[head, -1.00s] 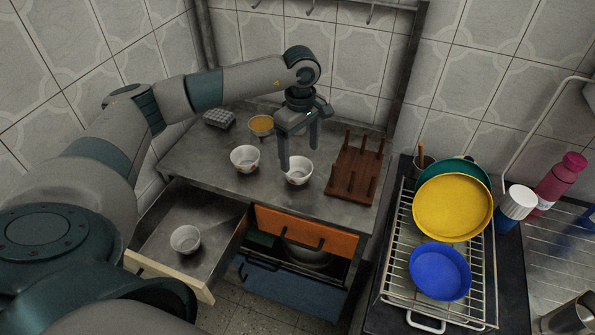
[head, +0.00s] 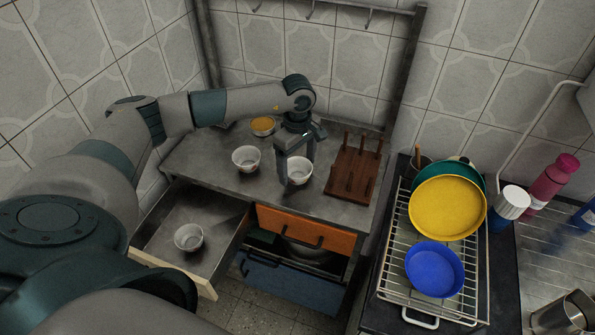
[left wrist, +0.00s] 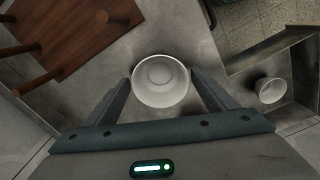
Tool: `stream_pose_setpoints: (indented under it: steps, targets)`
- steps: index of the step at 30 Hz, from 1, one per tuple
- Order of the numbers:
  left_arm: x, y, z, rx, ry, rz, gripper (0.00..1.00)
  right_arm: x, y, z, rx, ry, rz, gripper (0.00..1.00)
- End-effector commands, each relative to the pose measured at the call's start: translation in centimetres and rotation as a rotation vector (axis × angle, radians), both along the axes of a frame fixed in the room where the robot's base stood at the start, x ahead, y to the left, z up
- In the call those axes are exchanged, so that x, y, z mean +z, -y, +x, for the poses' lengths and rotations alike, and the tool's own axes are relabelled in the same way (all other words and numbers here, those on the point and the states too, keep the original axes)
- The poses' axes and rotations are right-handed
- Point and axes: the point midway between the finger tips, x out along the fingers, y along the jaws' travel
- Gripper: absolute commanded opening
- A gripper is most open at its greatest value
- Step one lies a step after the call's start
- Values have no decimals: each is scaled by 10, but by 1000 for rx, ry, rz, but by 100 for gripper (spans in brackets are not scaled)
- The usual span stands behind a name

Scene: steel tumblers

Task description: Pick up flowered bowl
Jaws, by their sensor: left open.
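A white bowl (head: 302,172) stands upright on the metal counter, partly hidden by my left gripper. Its inside is plain white from above in the left wrist view (left wrist: 161,82); a flower pattern is hard to make out. My left gripper (head: 296,172) is open and points down, with its fingers on either side of this bowl. In the left wrist view the fingers flank the rim; I cannot tell whether they touch it. A second white bowl (head: 246,159), with faint marks, stands to the left. My right gripper is not in view.
A wooden peg rack (head: 352,175) stands close to the right of the bowl. An orange-topped bowl (head: 262,125) sits at the back. The open drawer (head: 160,247) holds another white bowl (head: 188,237). A dish rack (head: 398,290) with plates stands right.

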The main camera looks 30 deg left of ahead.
Motion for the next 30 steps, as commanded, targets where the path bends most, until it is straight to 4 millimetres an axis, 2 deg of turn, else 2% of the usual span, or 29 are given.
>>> stream_pose_setpoints:
  steps: [12,17,20,21,30]
  targets:
    - [0,0,0,-1,0,0,78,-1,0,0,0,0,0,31]
    - [0,0,0,-1,0,0,40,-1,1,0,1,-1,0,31]
    - [0,0,0,-1,0,0,39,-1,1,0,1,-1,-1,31]
    - [0,0,0,-1,0,0,35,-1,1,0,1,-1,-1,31]
    - [2,0,0,-1,1,-1,35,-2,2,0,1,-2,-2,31]
